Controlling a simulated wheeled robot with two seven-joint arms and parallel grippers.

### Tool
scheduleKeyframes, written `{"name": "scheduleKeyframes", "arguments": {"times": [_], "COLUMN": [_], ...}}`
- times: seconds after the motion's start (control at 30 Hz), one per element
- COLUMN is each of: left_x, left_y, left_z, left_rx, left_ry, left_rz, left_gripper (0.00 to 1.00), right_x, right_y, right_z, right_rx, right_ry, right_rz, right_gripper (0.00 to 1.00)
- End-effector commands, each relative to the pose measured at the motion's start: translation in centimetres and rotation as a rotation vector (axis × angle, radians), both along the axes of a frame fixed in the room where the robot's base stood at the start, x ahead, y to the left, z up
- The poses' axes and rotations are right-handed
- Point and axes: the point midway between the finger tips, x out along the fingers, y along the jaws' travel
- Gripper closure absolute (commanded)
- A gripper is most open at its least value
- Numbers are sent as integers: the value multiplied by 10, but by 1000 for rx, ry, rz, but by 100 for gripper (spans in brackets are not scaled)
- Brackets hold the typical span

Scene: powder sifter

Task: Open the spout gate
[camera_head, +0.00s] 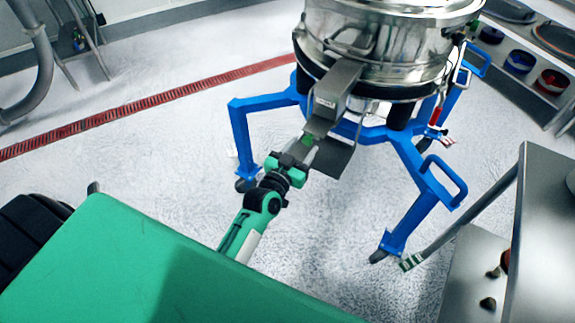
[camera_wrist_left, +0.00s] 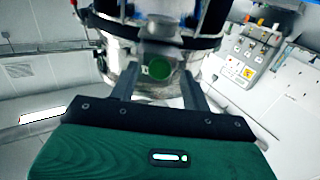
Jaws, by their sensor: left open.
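The powder sifter (camera_head: 385,50) is a shiny metal drum on a blue frame. Its grey box-like spout (camera_head: 336,90) slopes down toward me, with a flat dark gate plate (camera_head: 331,158) at its lower end. A small green piece (camera_head: 308,140) shows by the plate's left side. My left gripper (camera_head: 304,153) is right at this piece, with its fingers open. My right gripper is not in view.
The blue frame (camera_head: 412,185) spreads its legs around the sifter. A green surface (camera_head: 130,270) fills the lower left. A metal cart (camera_head: 530,230) with a bar handle stands at the right. Shelves with bins (camera_head: 520,62) are at the upper right. Open floor lies left, crossed by a red drain strip (camera_head: 150,102).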

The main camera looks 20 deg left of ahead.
Motion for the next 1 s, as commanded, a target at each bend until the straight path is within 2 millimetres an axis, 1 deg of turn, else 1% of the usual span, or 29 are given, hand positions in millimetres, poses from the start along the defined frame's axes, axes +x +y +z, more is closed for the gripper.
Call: {"name": "scheduleKeyframes", "arguments": {"times": [0.4,0.6,0.7,0.8,1.0], "left_x": [-77,-107,-117,-123,-127], "left_y": [8,11,12,13,13], "left_z": [-1,-1,-1,0,1], "left_rx": [1,0,0,0,0], "left_ry": [2,2,1,0,-1], "left_rz": [-1,-1,-1,0,0], "left_gripper": [52,52,52,52,52], "right_x": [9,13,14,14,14], "right_y": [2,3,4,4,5], "right_z": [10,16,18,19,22], "right_rx": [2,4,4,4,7], "right_ry": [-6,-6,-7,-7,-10], "right_rz": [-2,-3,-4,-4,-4], "right_gripper": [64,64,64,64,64]}}
